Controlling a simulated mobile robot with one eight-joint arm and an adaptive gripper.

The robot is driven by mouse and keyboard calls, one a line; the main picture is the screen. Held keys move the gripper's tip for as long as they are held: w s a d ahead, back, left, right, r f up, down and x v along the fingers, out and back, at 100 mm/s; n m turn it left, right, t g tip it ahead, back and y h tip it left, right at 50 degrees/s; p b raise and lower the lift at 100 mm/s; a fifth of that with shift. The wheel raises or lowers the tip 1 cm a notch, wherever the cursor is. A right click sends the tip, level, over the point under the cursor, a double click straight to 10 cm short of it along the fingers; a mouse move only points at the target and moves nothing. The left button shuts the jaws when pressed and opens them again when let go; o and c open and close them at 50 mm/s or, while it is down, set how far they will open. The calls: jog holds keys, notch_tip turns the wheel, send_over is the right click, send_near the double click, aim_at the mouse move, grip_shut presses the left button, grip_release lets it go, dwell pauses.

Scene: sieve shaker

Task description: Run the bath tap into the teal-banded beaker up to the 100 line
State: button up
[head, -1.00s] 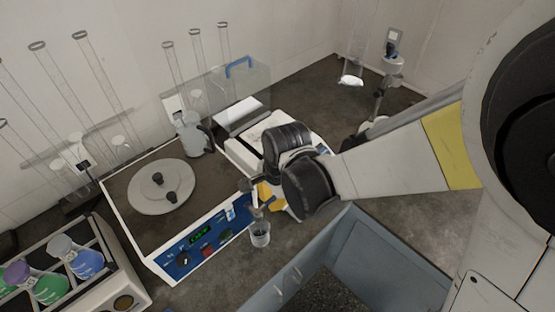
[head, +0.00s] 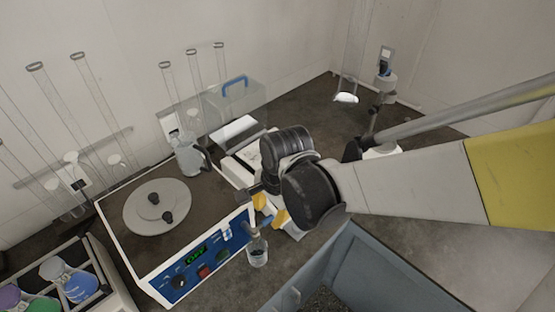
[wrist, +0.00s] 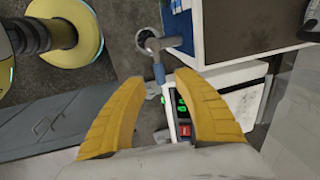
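The bath (head: 160,245) is a white-edged box with a blue front panel, a green display and a round lid on top. Its tap (head: 256,232), with a blue handle, sits at the panel's right end. The handle also shows in the wrist view (wrist: 159,73). No contact is visible.
A blue-grey sink (head: 350,260) lies at the right front. Coloured flasks (head: 75,283) stand in a rack at the left. A grey jug (head: 188,158) stands behind the bath. A clear case with a blue handle (head: 236,110) and tall glass tubes (head: 90,90) are at the back.

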notch_tip(320, 180, up, 8)
jog(key=s+d, duration=0.1)
jog(key=shift+d, duration=0.15)
jog(key=s+d+n+t+b, duration=0.2)
jog(key=d+n+t, duration=0.1)
jog(key=d, duration=0.9)
jog(key=s+d+n+t+h+b, duration=0.1)
jog(key=d+n, duration=0.4)
jog(key=d, duration=0.7)
jog(key=shift+s+f+t+h+b, duration=0.15)
jog(key=shift+s+t+h+b, duration=0.2)
jog(key=shift+t+b, duration=0.7)
jog(key=shift+a, duration=0.1)
